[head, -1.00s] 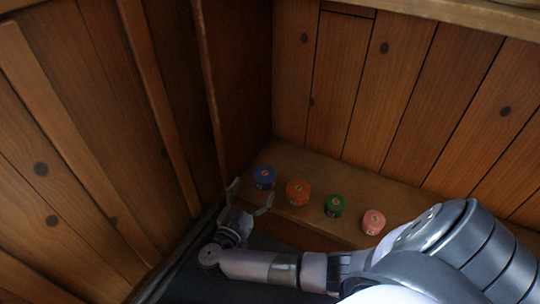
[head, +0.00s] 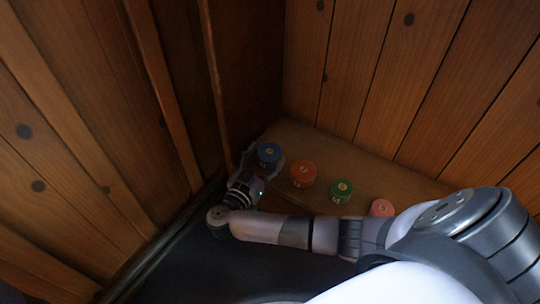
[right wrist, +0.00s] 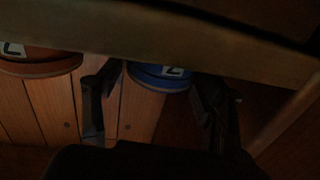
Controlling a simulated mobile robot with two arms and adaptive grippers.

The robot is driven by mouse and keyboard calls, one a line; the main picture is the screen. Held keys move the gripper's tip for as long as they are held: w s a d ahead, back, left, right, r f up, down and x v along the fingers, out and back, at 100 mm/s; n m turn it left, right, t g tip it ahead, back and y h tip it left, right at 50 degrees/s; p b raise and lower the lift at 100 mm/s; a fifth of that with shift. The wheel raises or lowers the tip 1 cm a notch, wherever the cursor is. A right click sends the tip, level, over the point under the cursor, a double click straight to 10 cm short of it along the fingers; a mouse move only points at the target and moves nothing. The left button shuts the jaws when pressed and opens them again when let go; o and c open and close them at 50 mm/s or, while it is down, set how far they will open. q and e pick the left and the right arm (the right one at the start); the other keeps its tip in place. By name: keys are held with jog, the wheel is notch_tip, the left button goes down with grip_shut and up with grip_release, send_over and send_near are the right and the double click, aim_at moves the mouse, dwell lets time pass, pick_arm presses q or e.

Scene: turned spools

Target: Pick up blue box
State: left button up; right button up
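The blue box (head: 269,155) is a short round spool-shaped piece with a pale label on top, at the left end of the wooden ledge. My right gripper (head: 264,164) is at it, with a finger on either side. In the right wrist view the blue box (right wrist: 160,77) shows between the two spread fingers (right wrist: 157,92), close to both. I cannot tell whether either finger touches it. Nothing shows it lifted off the ledge. My left gripper is not in view.
An orange spool (head: 303,173), a green one (head: 340,191) and a pink one (head: 382,208) stand in a row to the right on the ledge (head: 355,165). Plank walls meet behind the blue box, and an upright wooden strip (head: 215,80) stands left of the gripper.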

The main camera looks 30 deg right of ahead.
jog(key=c, duration=0.8)
jog(key=shift+o, duration=0.2)
jog(key=shift+r, duration=0.2)
